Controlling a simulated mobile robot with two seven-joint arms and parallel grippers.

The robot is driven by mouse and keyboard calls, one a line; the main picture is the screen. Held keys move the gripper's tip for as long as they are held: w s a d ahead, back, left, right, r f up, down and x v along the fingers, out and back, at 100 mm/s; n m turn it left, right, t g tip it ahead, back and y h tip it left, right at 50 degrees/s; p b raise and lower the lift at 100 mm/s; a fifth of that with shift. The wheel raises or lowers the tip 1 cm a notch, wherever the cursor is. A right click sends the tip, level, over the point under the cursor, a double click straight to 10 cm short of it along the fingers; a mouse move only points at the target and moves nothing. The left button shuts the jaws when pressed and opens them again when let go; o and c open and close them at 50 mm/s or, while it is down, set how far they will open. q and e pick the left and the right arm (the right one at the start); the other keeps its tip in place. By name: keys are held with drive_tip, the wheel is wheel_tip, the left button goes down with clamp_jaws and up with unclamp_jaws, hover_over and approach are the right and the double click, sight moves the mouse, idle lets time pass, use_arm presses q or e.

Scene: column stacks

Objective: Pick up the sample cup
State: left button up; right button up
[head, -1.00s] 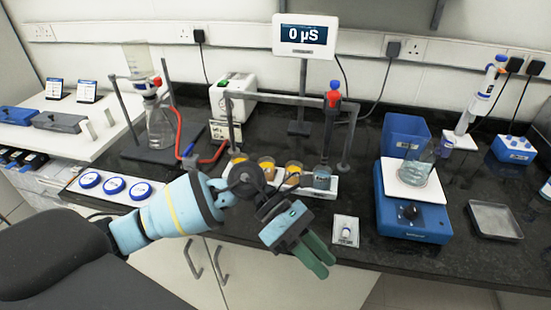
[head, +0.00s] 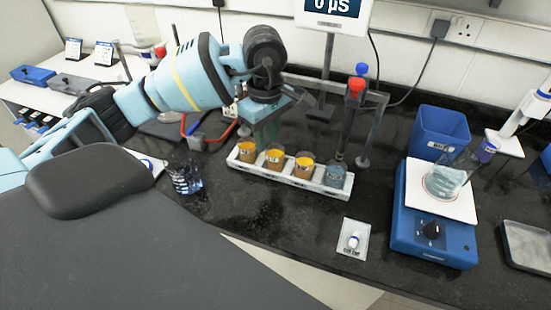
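A white rack (head: 297,181) on the black bench holds a row of small cups. Three hold orange-brown contents: the left cup (head: 247,151), the second cup (head: 274,157) and the third cup (head: 304,167). The cup at the right end (head: 336,173) looks grey-blue, with a probe standing at it. I cannot tell which is the sample cup. My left gripper (head: 266,132) points down above and just behind the left and second cups. My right gripper is out of view.
A clear glass vessel (head: 185,179) stands left of the rack. A small white card with a vial (head: 353,239) lies in front. A blue stirrer (head: 432,235) with a beaker (head: 446,181) and a blue bin (head: 438,132) are at right. A metal frame (head: 376,115) stands behind the rack.

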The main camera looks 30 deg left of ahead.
sight(275, 159)
use_arm(q)
drive_tip(key=shift+w+f+p, duration=0.15)
drive_tip(key=shift+f+p, duration=0.05)
drive_tip(key=shift+f, duration=1.45)
drive_tip(key=shift+w+f+p, duration=0.1)
drive_tip(key=shift+f+p, duration=0.05)
drive_tip(key=shift+f, duration=1.5)
clamp_jaws()
